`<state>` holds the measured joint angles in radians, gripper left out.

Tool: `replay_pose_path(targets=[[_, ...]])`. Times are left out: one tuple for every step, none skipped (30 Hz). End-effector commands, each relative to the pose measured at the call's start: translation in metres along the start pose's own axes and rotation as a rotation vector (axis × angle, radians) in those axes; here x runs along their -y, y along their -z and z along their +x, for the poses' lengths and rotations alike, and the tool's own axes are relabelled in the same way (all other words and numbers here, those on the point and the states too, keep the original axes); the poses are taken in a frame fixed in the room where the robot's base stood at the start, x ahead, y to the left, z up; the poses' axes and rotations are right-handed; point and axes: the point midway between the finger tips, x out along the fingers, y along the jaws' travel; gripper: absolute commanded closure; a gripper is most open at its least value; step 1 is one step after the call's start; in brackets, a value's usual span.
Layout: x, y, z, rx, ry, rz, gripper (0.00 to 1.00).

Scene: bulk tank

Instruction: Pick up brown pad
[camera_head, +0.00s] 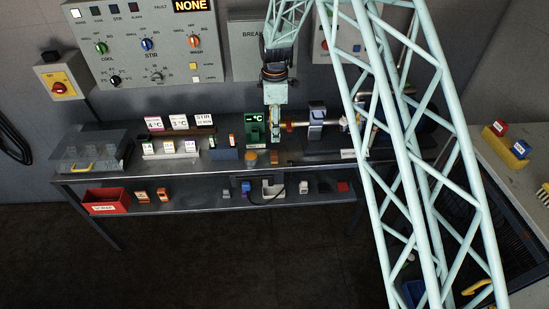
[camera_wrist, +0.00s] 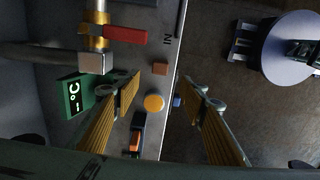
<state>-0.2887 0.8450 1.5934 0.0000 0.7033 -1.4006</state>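The brown pad (camera_wrist: 160,69) looks like a small flat brown square on the bench top, near its front edge. In the head view the brown pad (camera_head: 274,157) is small, just beside a round orange disc (camera_head: 264,157). My gripper (camera_wrist: 160,82) is open, its two yellow ribbed fingers spread apart with nothing between them. In the wrist view the pad and the orange disc (camera_wrist: 153,103) appear in the gap between the fingers, below them. In the head view my gripper (camera_head: 275,138) points down over the bench, above the pad.
A green temperature display (camera_head: 255,129) stands left of my gripper. A pipe with a red-handled valve (camera_wrist: 125,34) is close by. The bench holds labelled cards and a clear-lidded box (camera_head: 90,150). A lower shelf carries a red bin (camera_head: 106,201) and small parts.

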Motion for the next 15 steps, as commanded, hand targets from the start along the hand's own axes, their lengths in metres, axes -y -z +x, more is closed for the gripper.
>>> replay_pose_path(targets=[[0.001,0.0,0.004,0.0,0.001,0.0,0.61],[0.001,0.0,0.007,0.0,0.001,0.0,0.61],[0.0,0.0,0.01,0.0,0.001,0.0,0.61],[0.0,0.0,0.013,0.0,0.001,0.0,0.61],[0.0,0.0,0.016,0.0,0.001,0.0,0.61],[0.0,0.0,0.021,0.0,0.001,0.0,0.61],[0.001,0.0,0.025,0.0,0.001,0.0,0.61],[0.001,0.0,0.029,0.0,0.002,0.0,0.61],[0.001,0.0,0.035,0.0,0.002,0.0,0.61],[0.001,0.0,0.039,0.0,0.002,0.0,0.61],[0.001,0.0,0.043,0.0,0.001,0.0,0.61],[0.0,0.0,0.048,0.0,0.001,0.0,0.61],[0.0,0.0,0.051,0.0,0.001,0.0,0.61],[0.001,0.0,0.055,0.0,0.001,0.0,0.61],[0.001,0.0,0.06,0.0,0.002,0.0,0.61]])
